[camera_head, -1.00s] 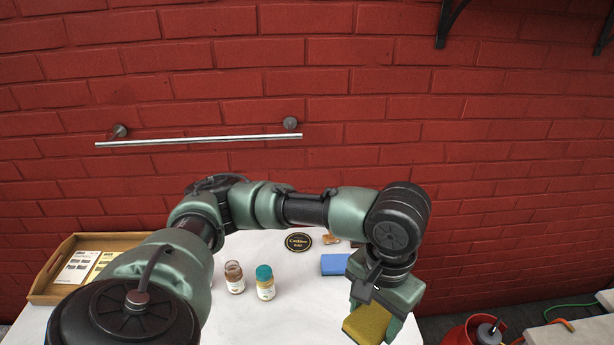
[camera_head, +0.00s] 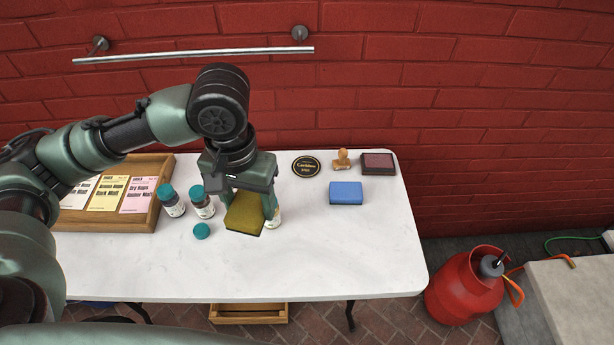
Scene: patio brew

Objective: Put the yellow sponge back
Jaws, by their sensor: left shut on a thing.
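The yellow sponge (camera_head: 244,214) is held between the fingers of my left gripper (camera_head: 247,198), over the white table (camera_head: 340,260). It has a darker underside and is tilted. I cannot tell whether it touches the table. A jar (camera_head: 275,220) stands partly hidden behind the gripper and the sponge. A blue sponge (camera_head: 346,193) lies on the table to the right, apart from my gripper. My right gripper is not in view.
Two jars with teal lids (camera_head: 172,203) and (camera_head: 202,204) a loose teal lid (camera_head: 202,231) are left of the sponge. A wooden tray (camera_head: 150,212) holds cards. A round black sign (camera_head: 306,167), a stamp (camera_head: 342,159) and an ink pad (camera_head: 378,164) are at the back. The front right is clear.

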